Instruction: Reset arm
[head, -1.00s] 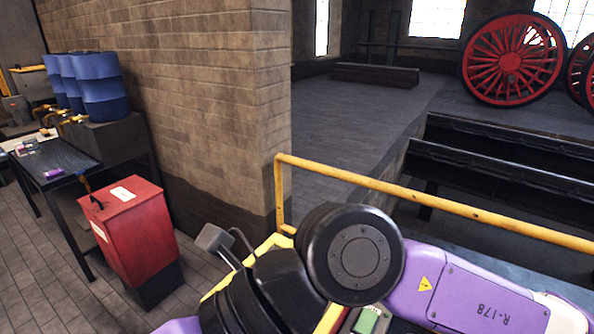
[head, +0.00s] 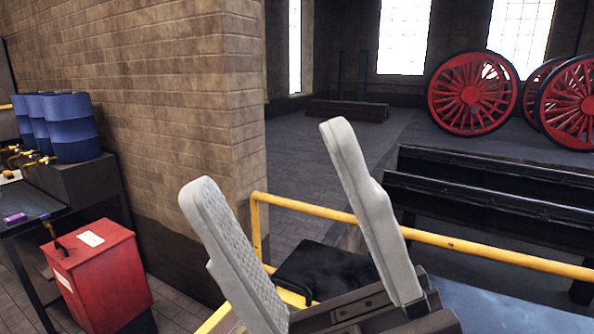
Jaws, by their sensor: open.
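My gripper (head: 262,170) stands in the lower middle of the head view, close to the camera. Its two pale grey fingers point upward and are spread wide apart. Nothing is between them; the brick wall corner and the yellow rail show through the gap. The dark gripper body shows at the bottom edge. The rest of my arm is out of view.
A yellow rail (head: 480,249) runs behind my gripper. A brick wall (head: 160,110) stands left of it. A red bin (head: 98,275), a dark table (head: 38,213) and blue drums (head: 72,127) are at left. Red spoked wheels (head: 472,93) stand at the back right.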

